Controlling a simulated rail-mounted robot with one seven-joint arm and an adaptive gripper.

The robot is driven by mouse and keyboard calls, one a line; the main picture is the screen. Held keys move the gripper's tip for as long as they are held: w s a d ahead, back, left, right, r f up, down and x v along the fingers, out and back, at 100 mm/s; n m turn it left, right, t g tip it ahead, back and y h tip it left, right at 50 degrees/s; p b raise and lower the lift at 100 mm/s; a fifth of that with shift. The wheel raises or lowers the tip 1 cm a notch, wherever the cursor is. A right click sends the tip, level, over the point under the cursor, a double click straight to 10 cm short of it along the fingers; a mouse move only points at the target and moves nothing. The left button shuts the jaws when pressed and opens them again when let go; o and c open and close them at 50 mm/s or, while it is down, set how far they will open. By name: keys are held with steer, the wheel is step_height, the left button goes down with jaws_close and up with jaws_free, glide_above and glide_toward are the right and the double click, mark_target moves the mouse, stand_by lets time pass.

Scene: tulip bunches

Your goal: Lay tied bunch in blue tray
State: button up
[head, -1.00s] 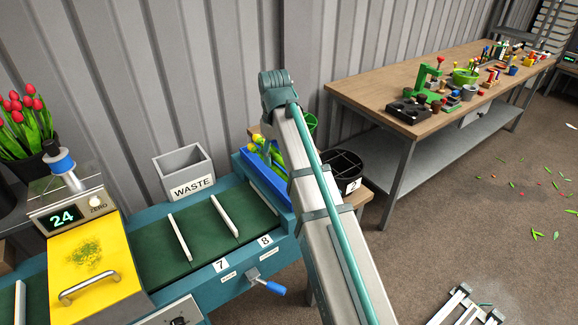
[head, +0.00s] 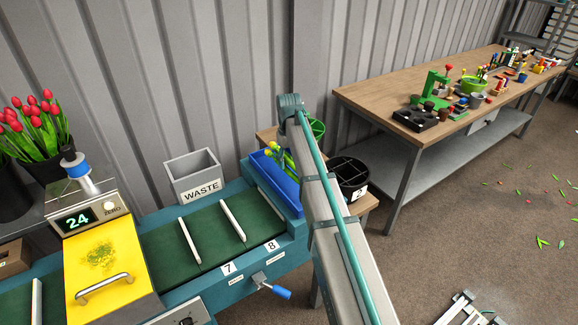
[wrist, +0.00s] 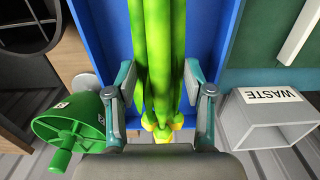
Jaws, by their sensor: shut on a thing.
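My gripper (wrist: 160,82) is shut on the tied bunch (wrist: 163,45), a bundle of green stems with yellow heads at the lower end in the wrist view. The tie itself does not show. The blue tray (wrist: 103,30) lies behind the stems in that view, and the bunch lines up along its length. In the head view the blue tray (head: 272,185) sits at the right end of the bench, and yellow-green heads (head: 271,151) show over its far end. My arm hides the gripper there. I cannot tell whether the bunch touches the tray floor.
A grey WASTE bin (head: 195,178) stands left of the tray. White dividers (head: 232,220) cross the green belt. A wooden table (head: 380,90) stands at the right.

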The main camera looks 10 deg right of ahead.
mark_target(289, 167)
steer(key=shift+w+d+f, duration=0.1)
steer(key=shift+w+f, duration=0.2)
steer(key=shift+f+p, duration=0.4)
steer(key=shift+f, duration=1.2)
steer(key=o, duration=1.2)
steer(key=shift+f, duration=0.15)
step_height(289, 167, up, 12)
steer(key=shift+r+b, duration=0.2)
steer(key=shift+b, duration=1.05)
